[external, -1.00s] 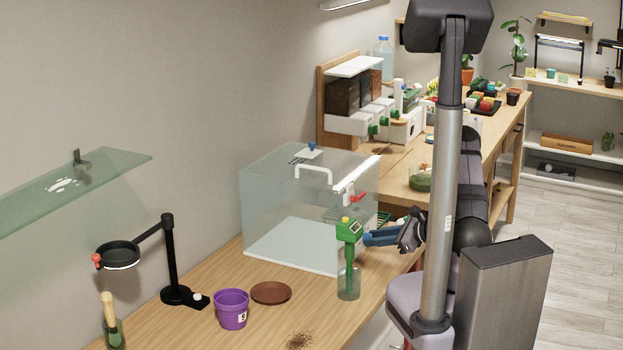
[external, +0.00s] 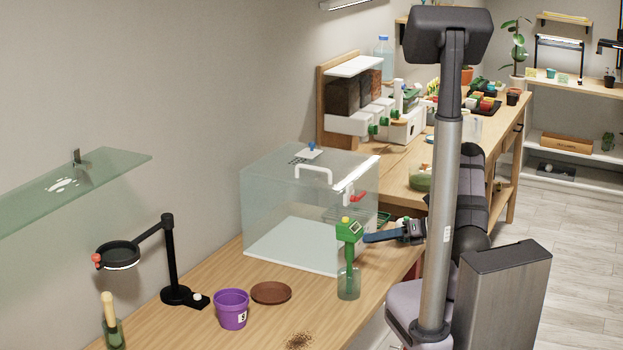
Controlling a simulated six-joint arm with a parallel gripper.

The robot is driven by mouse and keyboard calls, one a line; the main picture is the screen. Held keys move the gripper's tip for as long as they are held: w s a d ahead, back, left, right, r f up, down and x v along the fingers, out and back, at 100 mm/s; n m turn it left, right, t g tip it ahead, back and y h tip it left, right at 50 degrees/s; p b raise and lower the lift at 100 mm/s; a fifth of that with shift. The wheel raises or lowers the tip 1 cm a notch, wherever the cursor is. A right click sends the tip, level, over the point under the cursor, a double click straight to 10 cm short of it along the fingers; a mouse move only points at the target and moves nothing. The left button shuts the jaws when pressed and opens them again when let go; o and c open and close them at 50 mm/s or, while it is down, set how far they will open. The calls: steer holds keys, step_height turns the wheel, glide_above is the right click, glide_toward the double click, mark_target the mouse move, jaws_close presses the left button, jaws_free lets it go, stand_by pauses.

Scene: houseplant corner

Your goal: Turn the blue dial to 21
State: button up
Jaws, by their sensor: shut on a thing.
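My gripper (external: 368,238) reaches in from the right at the front right of the clear box (external: 262,215). Its bluish fingers are shut, with the tips just right of the green head of a meter-like tool (external: 348,231). The blue dial appears to be between the fingertips; it is too small and covered to make out apart from the fingers, and its number cannot be read. The green tool, with a yellow top, stands upright in a glass jar (external: 348,285). A small blue knob (external: 312,146) sits on the box's lid, away from my gripper.
A red lever (external: 360,197) is on the box's front, above my gripper. A purple pot (external: 231,309), a brown saucer (external: 271,293) and a black magnifier stand (external: 171,260) are on the wooden bench. White dispensers (external: 375,115) stand behind the box.

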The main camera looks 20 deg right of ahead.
jaws_close()
steer(key=o, duration=1)
jaws_free()
steer(key=shift+d, duration=0.1)
steer(key=b+v, duration=0.2)
steer(key=v, duration=0.3)
steer(key=shift+s+d, duration=0.15)
steer(key=shift+d, duration=0.25)
steer(key=shift+s+d+r+b, duration=0.3)
steer(key=shift+s+d+b, duration=0.05)
steer(key=shift+d, duration=0.15)
